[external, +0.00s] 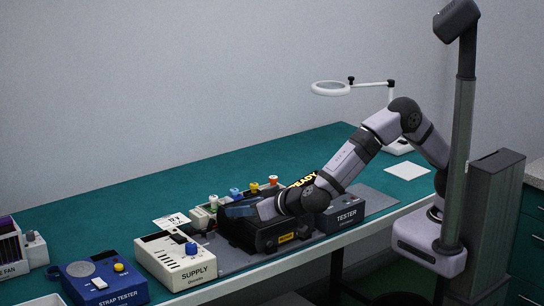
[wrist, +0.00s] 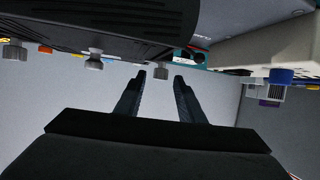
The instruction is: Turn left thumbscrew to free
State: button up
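The black unit (external: 262,236) sits on the bench between the cream supply box and the grey tester. In the wrist view its dark ribbed body (wrist: 95,22) fills the upper left. I cannot tell which is the left thumbscrew. My gripper (wrist: 160,76) is open and empty, its tips just short of the unit. In the external view my wrist hides part of the unit.
The supply box (external: 175,258) stands left of the unit, and its pale side and blue knob (wrist: 281,75) show in the wrist view. The tester (external: 342,216) is close on the right. A blue strap tester (external: 103,281) is further left. The green bench behind is mostly clear.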

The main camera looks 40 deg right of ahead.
jog(key=shift+w+a+f, duration=0.1)
jog(key=shift+w+f, duration=0.05)
jog(key=shift+w, duration=0.15)
jog(key=shift+c, duration=0.5)
grip_shut()
